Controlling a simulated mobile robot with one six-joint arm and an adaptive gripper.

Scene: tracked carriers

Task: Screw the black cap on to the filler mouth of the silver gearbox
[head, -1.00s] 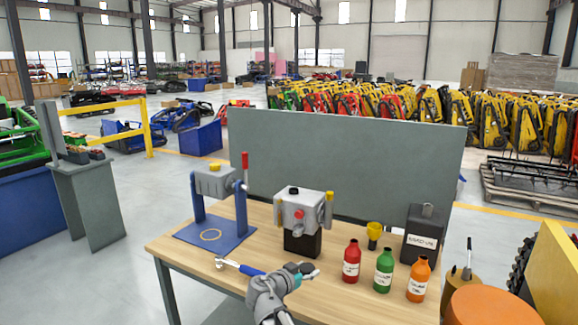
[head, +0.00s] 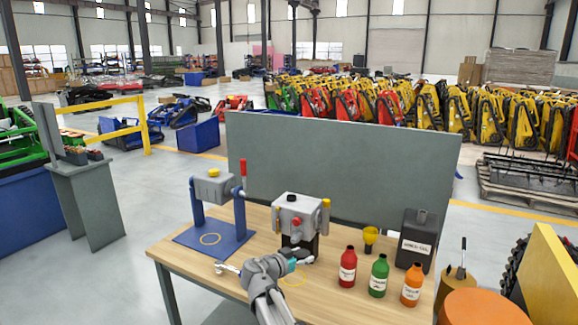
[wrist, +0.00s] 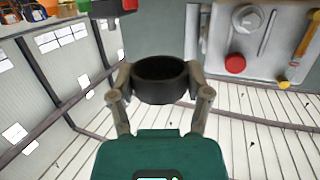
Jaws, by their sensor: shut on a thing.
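The silver gearbox (head: 288,213) stands on a black block on the wooden table, with a red knob on its front and a small dark round part on top. Its grey face (wrist: 250,50) fills the upper right of the wrist view, with the red knob there. My gripper (head: 301,258) is in front of and below the gearbox, apart from it. In the wrist view my gripper (wrist: 160,82) is shut on the black cap (wrist: 160,88), a short hollow ring shape between the fingers. The cap is hard to make out in the head view. I cannot tell which part is the filler mouth.
Left of the gearbox is a blue stand (head: 220,240) with a grey housing. Red (head: 347,268), green (head: 379,277) and orange (head: 411,286) bottles, a yellow funnel (head: 370,236) and a dark can (head: 416,240) stand right. A grey panel (head: 340,165) rises behind.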

